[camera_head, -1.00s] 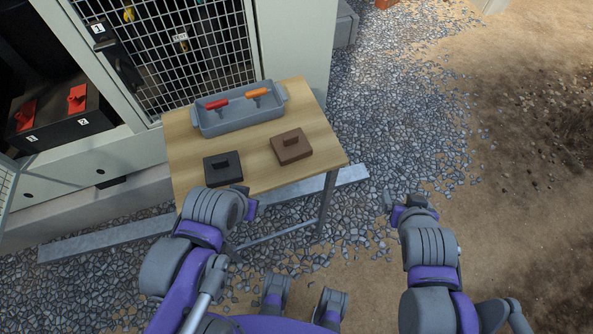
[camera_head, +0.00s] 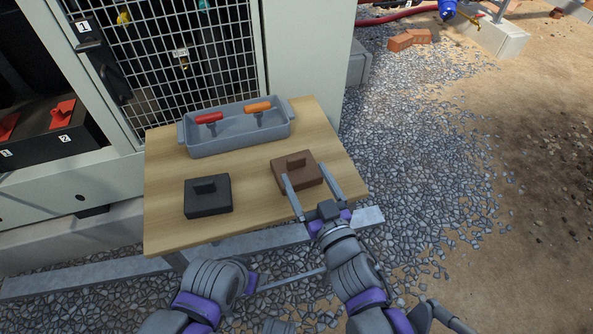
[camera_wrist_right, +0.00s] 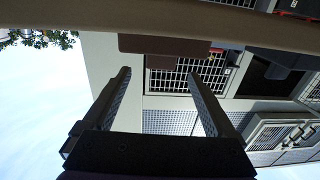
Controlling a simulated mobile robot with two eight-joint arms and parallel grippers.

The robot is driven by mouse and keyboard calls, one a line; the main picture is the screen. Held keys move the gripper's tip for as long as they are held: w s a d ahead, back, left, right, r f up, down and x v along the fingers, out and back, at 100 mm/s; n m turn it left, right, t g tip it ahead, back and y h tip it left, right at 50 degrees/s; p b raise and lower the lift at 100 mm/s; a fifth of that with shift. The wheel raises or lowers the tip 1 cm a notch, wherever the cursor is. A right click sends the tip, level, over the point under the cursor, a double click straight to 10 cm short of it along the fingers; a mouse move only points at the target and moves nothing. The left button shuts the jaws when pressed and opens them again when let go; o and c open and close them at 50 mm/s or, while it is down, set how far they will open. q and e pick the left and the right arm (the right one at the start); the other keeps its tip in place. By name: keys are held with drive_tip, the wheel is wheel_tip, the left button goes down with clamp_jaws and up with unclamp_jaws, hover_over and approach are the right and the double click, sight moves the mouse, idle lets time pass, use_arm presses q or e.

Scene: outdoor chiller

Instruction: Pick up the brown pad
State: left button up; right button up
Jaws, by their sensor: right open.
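The brown pad (camera_head: 306,176), a square block with a raised grip on top, lies on the right front part of the wooden table (camera_head: 240,238). My right gripper (camera_head: 308,191) is open at the pad's near side, its two fingers pointing at it; I cannot tell whether they touch it. In the right wrist view the open fingers (camera_wrist_right: 158,80) are empty and the brown pad (camera_wrist_right: 165,46) shows just beyond their tips. My left arm is at the bottom of the head view; its gripper (camera_head: 252,284) is small and partly hidden below the table's front edge.
A black pad (camera_head: 208,196) of like shape lies left of the brown pad. A grey tray (camera_head: 238,138) with a red-handled and an orange-handled tool stands behind them. A mesh-doored cabinet (camera_head: 262,60) stands behind the table. Gravel lies to the right.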

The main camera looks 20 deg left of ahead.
sight(297, 162)
drive_tip(key=x, duration=0.6)
drive_tip(key=shift+a+f, duration=0.1)
drive_tip(key=shift+s, duration=0.1)
clamp_jaws()
